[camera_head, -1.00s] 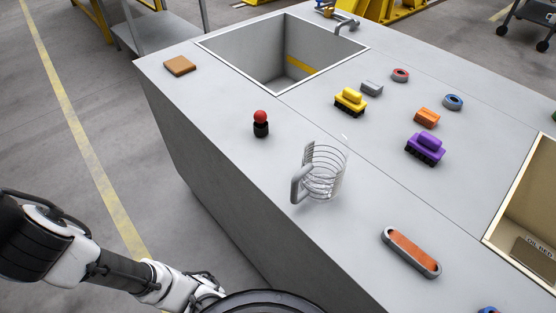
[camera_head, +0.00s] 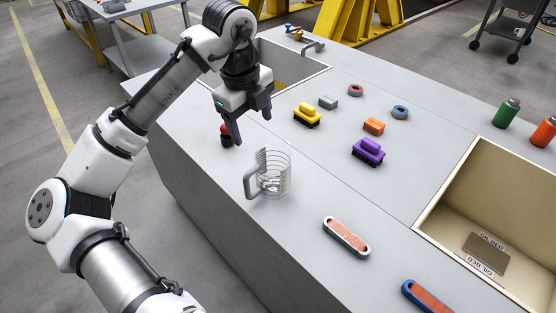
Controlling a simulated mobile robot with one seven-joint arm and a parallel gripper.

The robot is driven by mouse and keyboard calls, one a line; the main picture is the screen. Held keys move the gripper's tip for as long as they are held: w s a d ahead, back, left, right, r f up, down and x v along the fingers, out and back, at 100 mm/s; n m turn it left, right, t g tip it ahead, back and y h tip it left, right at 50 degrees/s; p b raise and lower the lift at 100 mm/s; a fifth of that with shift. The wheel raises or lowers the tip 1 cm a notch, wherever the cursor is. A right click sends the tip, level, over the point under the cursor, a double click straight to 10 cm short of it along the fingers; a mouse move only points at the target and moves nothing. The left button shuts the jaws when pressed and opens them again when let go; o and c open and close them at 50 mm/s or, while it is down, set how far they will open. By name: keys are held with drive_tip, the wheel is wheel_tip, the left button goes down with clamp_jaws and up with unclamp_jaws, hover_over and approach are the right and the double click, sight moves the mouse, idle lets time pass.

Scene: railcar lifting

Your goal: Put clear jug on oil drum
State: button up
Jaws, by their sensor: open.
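The clear jug (camera_head: 275,178) stands upright on the grey worktop, with its grey handle toward the lower left. My gripper (camera_head: 252,130) is open and empty. It points down above the worktop, behind the jug in the picture and apart from it. I cannot make out an oil drum in this view.
A small black piece with a red top (camera_head: 226,140) stands close beside my gripper's left finger. A recessed bin (camera_head: 450,185) with a label reading like "OIL BED" is at right, near green (camera_head: 506,113) and orange bottles (camera_head: 544,132).

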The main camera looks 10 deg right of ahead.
sight(250, 169)
drive_tip(key=shift+m+g+y, duration=0.3)
drive_tip(key=shift+g+y, duration=0.3)
drive_tip(key=shift+g, duration=0.1)
drive_tip(key=f, duration=0.3)
drive_tip(key=s+a+f, duration=0.1)
drive_tip(key=f, duration=0.4)
drive_tip(key=shift+s+a+f, duration=0.3)
drive_tip(key=shift+s, duration=0.05)
drive_tip(key=shift+s+d+f+p, duration=0.1)
drive_tip(key=shift+f+p, duration=0.4)
drive_tip(key=shift+f, duration=1.1)
drive_tip(key=shift+s+d+f+p, duration=0.1)
drive_tip(key=shift+f+p, duration=0.4)
drive_tip(key=shift+f, duration=1.1)
drive_tip(key=shift+w, duration=0.1)
drive_tip(key=c, duration=1.2)
drive_tip(key=shift+c, duration=0.2)
drive_tip(key=shift+r, duration=0.2)
